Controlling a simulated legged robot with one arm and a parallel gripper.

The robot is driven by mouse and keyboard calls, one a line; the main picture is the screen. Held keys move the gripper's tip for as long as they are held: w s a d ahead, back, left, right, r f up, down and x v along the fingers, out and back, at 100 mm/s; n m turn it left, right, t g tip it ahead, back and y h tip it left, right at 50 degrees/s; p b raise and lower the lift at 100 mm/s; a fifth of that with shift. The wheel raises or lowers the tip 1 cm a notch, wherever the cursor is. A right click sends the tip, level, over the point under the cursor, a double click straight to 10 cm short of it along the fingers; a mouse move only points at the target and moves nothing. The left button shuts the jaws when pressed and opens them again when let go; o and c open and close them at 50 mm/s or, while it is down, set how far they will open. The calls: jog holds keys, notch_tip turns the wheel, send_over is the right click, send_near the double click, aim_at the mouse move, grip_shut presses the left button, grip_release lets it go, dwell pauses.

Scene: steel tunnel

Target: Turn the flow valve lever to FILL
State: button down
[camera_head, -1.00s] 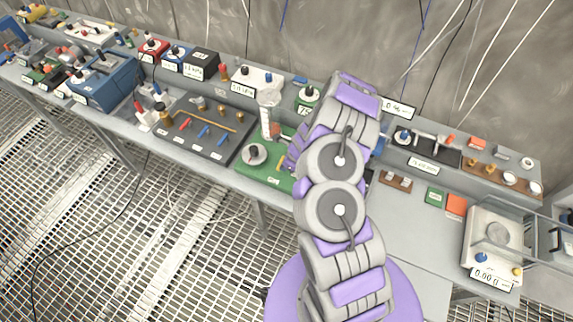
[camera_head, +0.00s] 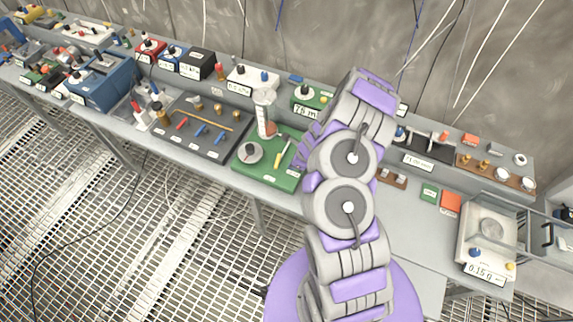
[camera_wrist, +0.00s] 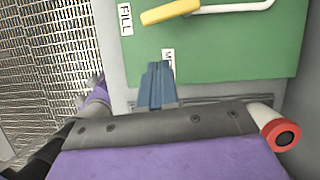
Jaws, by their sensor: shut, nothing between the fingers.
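The green board (camera_head: 262,176) stands on the bench, left of my arm, in the head view. It carries a yellow lever (camera_head: 279,158), a grey knob (camera_head: 251,153) and a clear upright cylinder (camera_head: 264,112). In the wrist view the yellow lever (camera_wrist: 170,11) lies near the top edge on the green board (camera_wrist: 225,55), with the FILL label (camera_wrist: 126,19) to its left. My gripper (camera_wrist: 158,68) is shut and empty, its blue fingers apart from the lever in the picture. A second white label (camera_wrist: 168,56) is partly hidden behind the fingertips. My gripper is not clear in the head view.
A dark board with small coloured levers (camera_head: 196,128) lies left of the green board. A scale (camera_head: 490,228) stands at the right, beside green and orange blocks (camera_head: 450,201). A raised shelf with devices and number displays runs behind. Bare bench lies right of my arm.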

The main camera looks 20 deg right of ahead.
jog(key=v, duration=0.8)
jog(key=shift+a, duration=0.1)
